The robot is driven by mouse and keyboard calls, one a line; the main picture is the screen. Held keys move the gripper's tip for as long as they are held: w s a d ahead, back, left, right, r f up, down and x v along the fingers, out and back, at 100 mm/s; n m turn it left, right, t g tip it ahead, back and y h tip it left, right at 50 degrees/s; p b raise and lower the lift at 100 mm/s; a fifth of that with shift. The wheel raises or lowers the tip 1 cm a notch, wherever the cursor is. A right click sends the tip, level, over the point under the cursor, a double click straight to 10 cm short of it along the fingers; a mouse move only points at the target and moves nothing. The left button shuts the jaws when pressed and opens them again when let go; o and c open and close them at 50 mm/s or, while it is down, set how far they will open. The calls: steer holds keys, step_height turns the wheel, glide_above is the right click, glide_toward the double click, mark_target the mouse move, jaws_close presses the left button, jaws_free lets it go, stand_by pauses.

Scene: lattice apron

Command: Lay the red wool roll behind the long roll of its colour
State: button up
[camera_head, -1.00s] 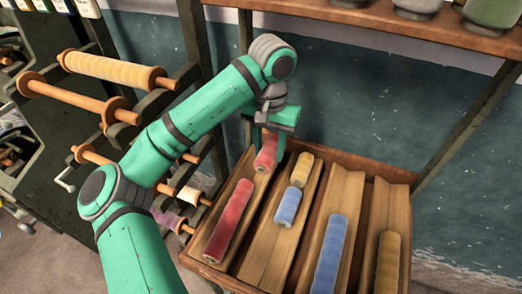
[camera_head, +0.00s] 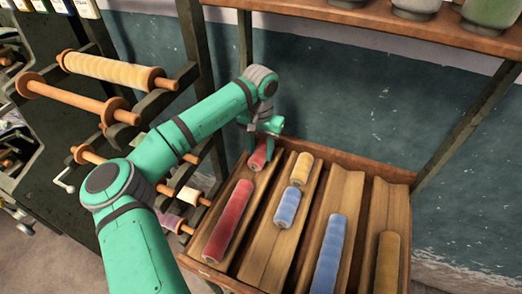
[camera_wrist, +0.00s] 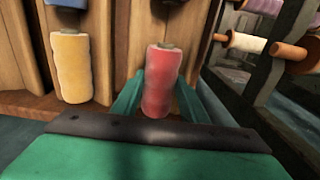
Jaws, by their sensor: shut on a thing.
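The short red wool roll (camera_head: 258,158) is at the far end of the leftmost groove in the head view. It also shows, upright in the picture, in the wrist view (camera_wrist: 161,75). My gripper (camera_wrist: 158,100) is shut on it, with one green finger on each side. In the head view my gripper (camera_head: 260,145) hides part of the roll. The long red roll (camera_head: 230,220) lies in the same groove, nearer the front, with a gap between the two. I cannot tell whether the short roll touches the groove floor.
The wooden grooved tray (camera_head: 345,205) holds a short yellow roll (camera_head: 302,167) and a short blue roll (camera_head: 287,207) in the second groove. A long blue roll (camera_head: 329,252) and a long yellow roll (camera_head: 387,262) lie farther right. A spool rack (camera_head: 150,115) stands left, a shelf (camera_head: 400,30) above.

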mark_target(261, 150)
steer(key=shift+f, duration=0.45)
steer(key=o, duration=1.2)
step_height(261, 150, up, 13)
steer(key=shift+f, duration=0.15)
